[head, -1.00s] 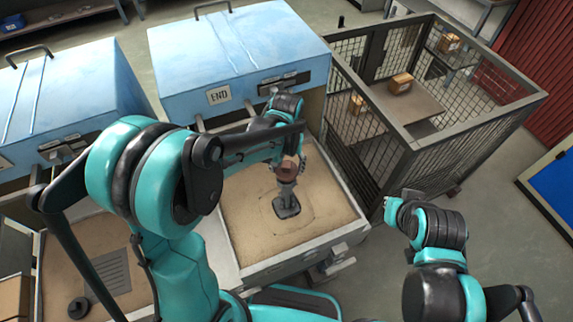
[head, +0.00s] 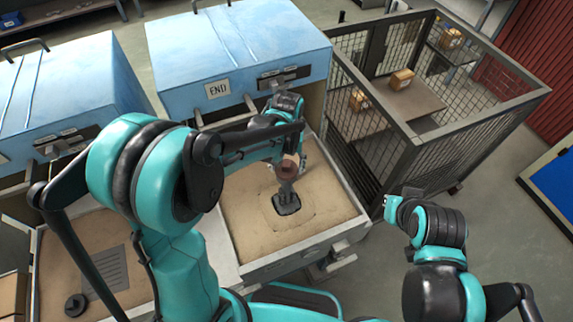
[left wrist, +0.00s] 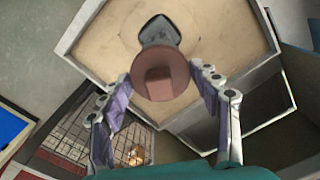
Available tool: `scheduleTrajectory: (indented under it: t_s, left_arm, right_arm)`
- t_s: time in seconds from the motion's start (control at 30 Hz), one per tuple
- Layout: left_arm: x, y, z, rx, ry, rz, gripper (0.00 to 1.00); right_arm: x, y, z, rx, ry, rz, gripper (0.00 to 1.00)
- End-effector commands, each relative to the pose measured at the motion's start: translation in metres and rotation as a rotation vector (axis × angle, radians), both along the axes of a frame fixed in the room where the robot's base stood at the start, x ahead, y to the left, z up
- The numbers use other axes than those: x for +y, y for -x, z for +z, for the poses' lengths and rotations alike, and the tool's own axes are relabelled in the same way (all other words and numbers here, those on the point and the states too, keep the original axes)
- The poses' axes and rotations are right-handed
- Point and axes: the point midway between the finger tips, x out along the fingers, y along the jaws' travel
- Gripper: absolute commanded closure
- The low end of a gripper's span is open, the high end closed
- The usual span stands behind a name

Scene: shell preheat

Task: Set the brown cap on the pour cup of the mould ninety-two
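The brown cap (head: 289,172) appears to sit on top of the upright grey pour cup (head: 287,190), which stands on a dark base in the sand of the right-hand bed. In the left wrist view the round cap (left wrist: 160,88) shows its square knob facing me, with the dark base (left wrist: 160,30) beyond. My left gripper (head: 291,163) is just above the cap. Its fingers (left wrist: 160,78) are spread on either side of the cap, and the knob is free between them. Exact contact under the cap is hidden. No number is readable. My right gripper (head: 393,208) is small and unclear.
A blue furnace box (head: 240,50) marked END stands behind the sand bed (head: 325,215). A wire mesh cage (head: 440,140) with cardboard boxes is to the right. A second sand bed (head: 90,230) lies left, with a small dark disc piece (head: 76,306) at its front.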

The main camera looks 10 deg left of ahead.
Motion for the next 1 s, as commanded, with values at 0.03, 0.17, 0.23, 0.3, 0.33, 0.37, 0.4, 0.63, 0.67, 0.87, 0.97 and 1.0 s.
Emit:
scheduleTrajectory:
  t_s: [0.03, 0.17, 0.23, 0.3, 0.33, 0.37, 0.4, 0.63, 0.67, 0.87, 0.97, 1.0]
  left_arm:
    - [0.0, 0.0, 0.0, 0.0, 0.0, 0.0, 0.21]
    - [0.0, 0.0, 0.0, 0.0, 0.0, 0.0, 0.15]
    - [0.0, 0.0, 0.0, 0.0, 0.0, 0.0, 0.15]
    - [0.0, 0.0, 0.0, 0.0, 0.0, 0.0, 0.15]
    - [0.0, 0.0, 0.0, 0.0, 0.0, 0.0, 0.15]
    - [0.0, 0.0, 0.0, 0.0, 0.0, 0.0, 0.15]
    - [0.0, 0.0, 0.001, 0.0, 0.0, 0.0, 0.15]
    - [0.0, 0.001, 0.033, 0.0, 0.0, 0.0, 0.15]
    - [0.0, 0.0, 0.04, 0.0, 0.0, 0.0, 0.15]
    - [0.0, 0.0, 0.084, 0.0, 0.0, 0.0, 0.15]
    - [0.0, 0.0, 0.101, 0.0, 0.0, 0.0, 0.15]
    - [0.0, 0.0, 0.106, 0.0, 0.0, 0.0, 0.15]
  right_arm:
    - [0.0, 0.0, 0.0, 0.0, 0.0, 0.0, 1.0]
    - [0.0, 0.0, 0.0, 0.0, 0.0, 0.0, 1.0]
    - [0.0, 0.0, 0.0, 0.0, 0.0, 0.0, 1.0]
    - [0.0, 0.0, 0.0, 0.0, 0.0, 0.0, 1.0]
    - [0.0, 0.0, 0.0, 0.0, 0.0, 0.0, 1.0]
    - [0.0, 0.0, 0.0, 0.0, 0.0, 0.0, 1.0]
    - [0.0, 0.0, 0.0, 0.0, 0.0, 0.0, 1.0]
    - [0.0, 0.0, 0.0, 0.0, 0.0, 0.0, 1.0]
    - [0.0, 0.0, 0.0, 0.0, 0.0, 0.0, 1.0]
    - [0.0, 0.0, 0.0, 0.0, 0.0, 0.0, 1.0]
    - [0.0, 0.0, 0.0, 0.0, 0.0, 0.0, 1.0]
    - [0.0, 0.0, 0.0, 0.0, 0.0, 0.0, 1.0]
